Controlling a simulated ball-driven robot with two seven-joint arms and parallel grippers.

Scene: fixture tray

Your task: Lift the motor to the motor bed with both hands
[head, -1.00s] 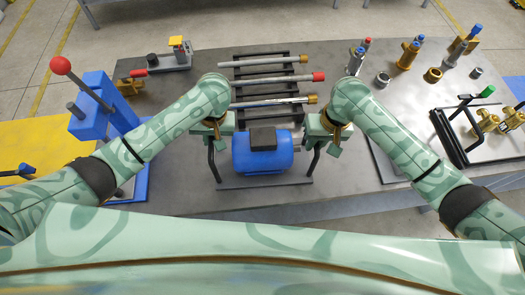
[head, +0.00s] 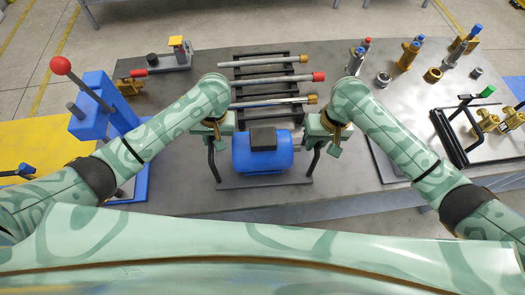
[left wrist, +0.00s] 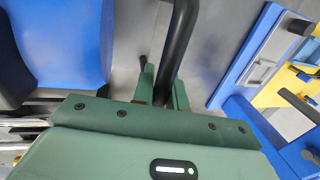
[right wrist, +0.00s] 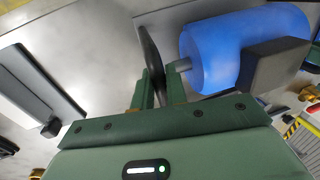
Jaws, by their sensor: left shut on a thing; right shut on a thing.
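The motor (head: 262,157) is a blue cylinder with a black box on top, standing level on a dark plate (head: 265,182) in front of me. It also shows in the right wrist view (right wrist: 215,55). A black bar handle rises on each side of it. My left gripper (head: 214,137) is shut on the left handle (left wrist: 180,40). My right gripper (head: 322,140) is shut on the right handle (right wrist: 152,55). Whether the motor and its plate touch the table is hard to tell. I cannot tell which surface is the motor bed.
A black rack (head: 265,80) with several rods lies just behind the motor. A blue press (head: 98,105) with a red knob stands at left. At right are a flat grey plate (head: 385,160), a black-framed fixture (head: 450,140) and several small brass parts. Bare table lies between.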

